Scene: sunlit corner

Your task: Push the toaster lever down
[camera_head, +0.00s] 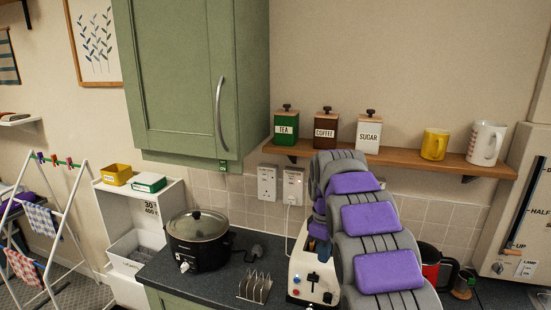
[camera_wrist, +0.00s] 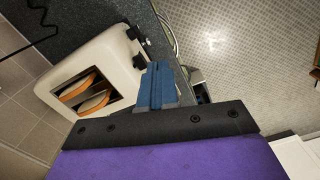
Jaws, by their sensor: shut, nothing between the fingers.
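The cream toaster (camera_head: 302,262) stands on the dark worktop, partly hidden by my arm. In the wrist view the toaster (camera_wrist: 62,62) shows two browned slices of bread (camera_wrist: 92,102) in its slots. Two black knobs stick out of its end face; the one nearer my gripper (camera_wrist: 139,61) looks like a lever. My blue gripper (camera_wrist: 158,68) is shut and empty, with its tips just beside that knob. I cannot tell whether they touch it. In the head view my arm hides most of the gripper.
A black slow cooker (camera_head: 197,249) and a metal toast rack (camera_head: 255,287) stand left of the toaster. A red and black kettle (camera_head: 431,268) is to the right. A shelf (camera_head: 400,158) with canisters and mugs hangs above. A white clothes airer (camera_head: 62,235) stands far left.

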